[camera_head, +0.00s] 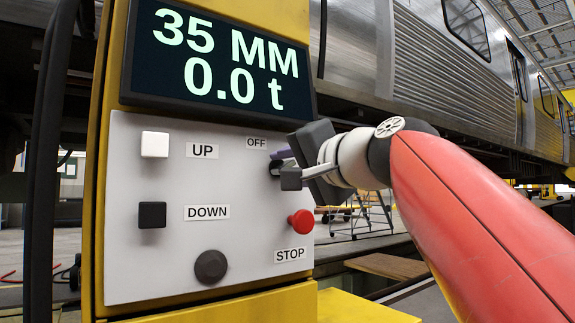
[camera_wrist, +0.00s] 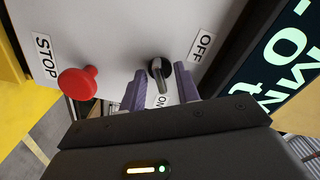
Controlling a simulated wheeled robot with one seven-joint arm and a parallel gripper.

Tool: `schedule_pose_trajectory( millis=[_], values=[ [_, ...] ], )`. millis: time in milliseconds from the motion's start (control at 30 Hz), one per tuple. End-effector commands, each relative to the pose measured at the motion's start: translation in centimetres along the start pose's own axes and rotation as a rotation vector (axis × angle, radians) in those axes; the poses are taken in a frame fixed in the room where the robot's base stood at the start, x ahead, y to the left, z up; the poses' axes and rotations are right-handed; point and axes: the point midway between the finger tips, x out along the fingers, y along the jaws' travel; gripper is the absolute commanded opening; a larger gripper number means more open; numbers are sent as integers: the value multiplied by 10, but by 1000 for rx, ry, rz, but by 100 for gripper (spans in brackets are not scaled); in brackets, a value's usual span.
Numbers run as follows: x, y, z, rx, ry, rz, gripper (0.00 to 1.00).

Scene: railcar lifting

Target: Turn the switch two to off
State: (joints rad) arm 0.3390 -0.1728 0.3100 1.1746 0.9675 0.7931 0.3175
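The switch (camera_wrist: 158,68) is a round black knob with a metallic lever on the light grey panel. In the wrist view its lever points toward the ON label (camera_wrist: 161,101), which is partly hidden. The OFF label (camera_wrist: 202,46) is at upper right there, and above the switch in the head view (camera_head: 256,142). My gripper (camera_wrist: 160,70) is open, with one purple finger on each side of the lever; I cannot tell whether either touches it. In the head view my gripper (camera_head: 280,162) is at the panel's right edge and hides most of the switch.
The red STOP button (camera_head: 301,221) is just below my gripper. White UP (camera_head: 155,144) and black DOWN (camera_head: 152,215) buttons and a dark round knob (camera_head: 211,267) are farther left. The display (camera_head: 217,55) above reads 35 MM and 0.0 t. A railcar (camera_head: 440,60) stands behind.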

Motion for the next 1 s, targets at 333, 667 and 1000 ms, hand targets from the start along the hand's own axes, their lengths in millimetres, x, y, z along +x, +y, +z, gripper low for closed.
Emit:
schedule_pose_trajectory(
  millis=[333, 667, 1000],
  values=[
    [0, 0, 0, 0, 0, 1, 0],
    [0, 1, 0, -18, -1, 0, 0],
    [0, 2, 1, -192, -1, -1, 0]
  ],
)
